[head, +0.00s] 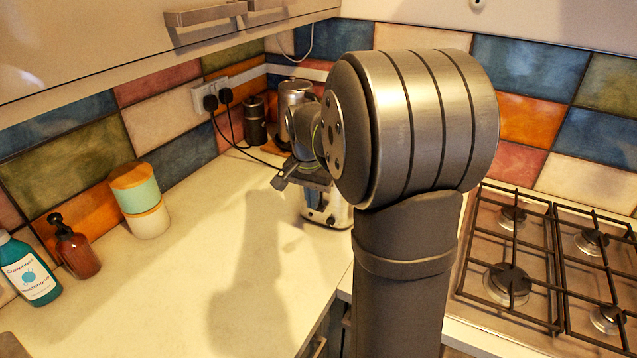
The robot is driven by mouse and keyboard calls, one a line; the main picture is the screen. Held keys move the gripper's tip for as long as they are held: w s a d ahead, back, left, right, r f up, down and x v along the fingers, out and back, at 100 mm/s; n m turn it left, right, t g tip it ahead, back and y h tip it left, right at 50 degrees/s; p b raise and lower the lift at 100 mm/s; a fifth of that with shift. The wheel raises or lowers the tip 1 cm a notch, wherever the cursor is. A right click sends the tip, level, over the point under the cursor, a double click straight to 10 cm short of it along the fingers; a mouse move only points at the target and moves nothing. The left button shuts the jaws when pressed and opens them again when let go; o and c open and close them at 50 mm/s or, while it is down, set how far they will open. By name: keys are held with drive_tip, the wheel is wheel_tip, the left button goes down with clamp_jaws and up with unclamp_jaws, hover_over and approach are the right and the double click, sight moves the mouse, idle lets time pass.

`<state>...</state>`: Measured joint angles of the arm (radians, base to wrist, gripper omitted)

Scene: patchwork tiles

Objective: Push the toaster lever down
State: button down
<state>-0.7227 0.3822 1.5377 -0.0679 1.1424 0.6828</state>
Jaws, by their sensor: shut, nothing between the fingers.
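The toaster (327,212) is a shiny metal box on the worktop near the back corner, with a dark knob low on its visible face. My own arm hides its right side and much of its top. I cannot make out its lever. My gripper (281,180) is shut and empty, in front of the toaster's upper left part in this view. I cannot tell whether it touches the toaster.
A metal kettle (291,97) and a dark canister (254,121) stand behind. Black cables run from the wall socket (212,93). A gas hob (548,262) is at right. Stacked pots (147,202) and bottles (76,247) stand left. The middle worktop is clear.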

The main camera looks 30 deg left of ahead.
wheel_tip(320, 180, up, 17)
drive_tip(key=s, duration=0.1)
drive_tip(key=shift+s, duration=0.4)
idle(0.4)
wheel_tip(320, 180, down, 17)
drive_tip(key=w, duration=0.1)
drive_tip(key=shift+w, duration=0.4)
